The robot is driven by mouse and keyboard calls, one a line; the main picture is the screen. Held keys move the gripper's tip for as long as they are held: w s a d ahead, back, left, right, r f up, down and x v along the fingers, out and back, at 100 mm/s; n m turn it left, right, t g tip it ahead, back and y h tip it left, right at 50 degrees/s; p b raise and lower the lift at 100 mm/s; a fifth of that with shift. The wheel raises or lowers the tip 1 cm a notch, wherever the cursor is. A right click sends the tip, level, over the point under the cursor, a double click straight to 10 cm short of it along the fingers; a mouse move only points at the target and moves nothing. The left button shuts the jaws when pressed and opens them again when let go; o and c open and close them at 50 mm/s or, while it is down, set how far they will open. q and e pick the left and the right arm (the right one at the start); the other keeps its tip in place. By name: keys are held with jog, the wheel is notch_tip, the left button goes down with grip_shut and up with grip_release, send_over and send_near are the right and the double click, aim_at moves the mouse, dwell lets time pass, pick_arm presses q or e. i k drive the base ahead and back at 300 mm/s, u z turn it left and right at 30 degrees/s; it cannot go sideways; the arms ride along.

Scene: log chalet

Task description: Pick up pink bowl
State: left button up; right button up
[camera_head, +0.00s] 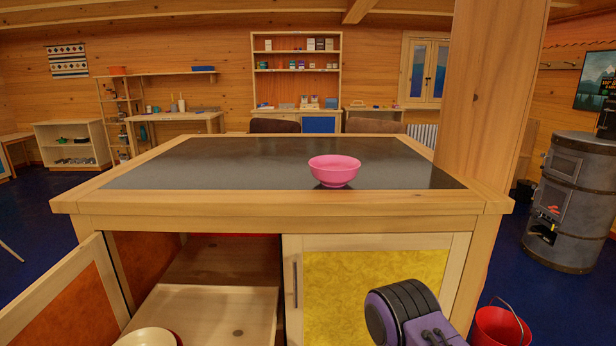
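The pink bowl (335,170) stands upright on the dark inset top of the wooden cabinet (250,197), right of centre and near the front edge. It looks empty, though its inside shows only at a slant. A dark and purple part of my arm shows low in front of the yellow door, well below the bowl. Neither of my grippers shows in the head view. Nothing touches the bowl except the surface under it.
The cabinet's left door (68,300) stands open; the yellow right door (375,290) is shut. A cream bowl (148,337) sits low at the left opening. A wooden post (492,90), red bucket (500,328) and stove (573,200) are on the right. The cabinet top is otherwise clear.

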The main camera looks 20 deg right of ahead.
aim_at(333, 171)
jog(key=k, duration=0.5)
jog(key=z, duration=1.65)
jog(key=i, duration=1.15)
jog(key=u, duration=1)
